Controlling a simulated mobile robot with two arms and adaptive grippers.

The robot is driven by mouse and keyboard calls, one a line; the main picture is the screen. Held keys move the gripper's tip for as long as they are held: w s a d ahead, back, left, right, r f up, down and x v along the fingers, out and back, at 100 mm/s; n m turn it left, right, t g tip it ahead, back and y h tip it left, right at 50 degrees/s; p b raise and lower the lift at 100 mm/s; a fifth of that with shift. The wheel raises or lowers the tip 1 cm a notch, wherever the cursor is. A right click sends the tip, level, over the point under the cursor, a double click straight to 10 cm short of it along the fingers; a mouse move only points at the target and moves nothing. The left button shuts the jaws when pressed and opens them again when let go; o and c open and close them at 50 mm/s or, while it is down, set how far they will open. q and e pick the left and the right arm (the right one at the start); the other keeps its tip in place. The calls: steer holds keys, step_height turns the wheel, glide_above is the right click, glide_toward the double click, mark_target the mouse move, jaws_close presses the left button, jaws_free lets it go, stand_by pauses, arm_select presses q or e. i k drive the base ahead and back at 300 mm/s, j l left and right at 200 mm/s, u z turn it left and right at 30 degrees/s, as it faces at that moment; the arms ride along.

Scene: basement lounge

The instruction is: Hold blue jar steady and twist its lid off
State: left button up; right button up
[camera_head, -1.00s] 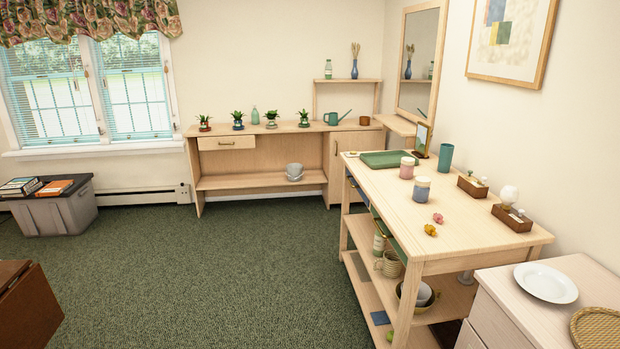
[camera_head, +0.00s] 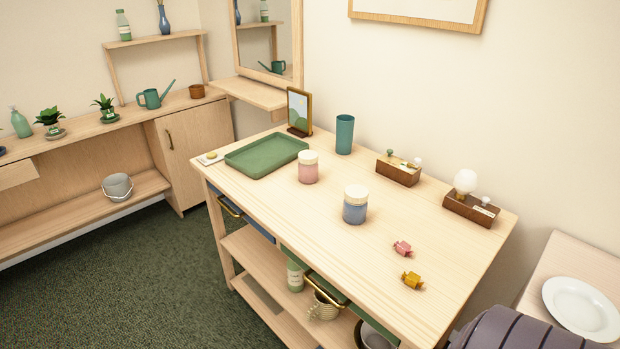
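The blue jar (camera_head: 355,210) stands upright on the light wooden table (camera_head: 290,215), near its middle. Its cream lid (camera_head: 356,193) sits on top. A pink jar (camera_head: 308,172) with a similar cream lid stands behind it and to the left, apart from it. Neither gripper can be made out. A dark grey ribbed part of mine shows at the bottom right edge, and nothing touches the blue jar.
A green tray (camera_head: 266,155), a teal cup (camera_head: 344,134) and a picture frame (camera_head: 299,111) stand at the table's back. Wooden boxes (camera_head: 398,172) line the wall side. Two wrapped candies (camera_head: 411,280) lie in front of the blue jar. A white plate (camera_head: 582,307) is at right.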

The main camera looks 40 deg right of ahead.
mark_target(353, 214)
steer(key=i, duration=0.7)
steer(key=i+z, duration=0.15)
steer(key=i, duration=0.55)
steer(key=i+j, duration=0.2)
steer(key=i, duration=0.55)
steer(key=l+z, duration=0.05)
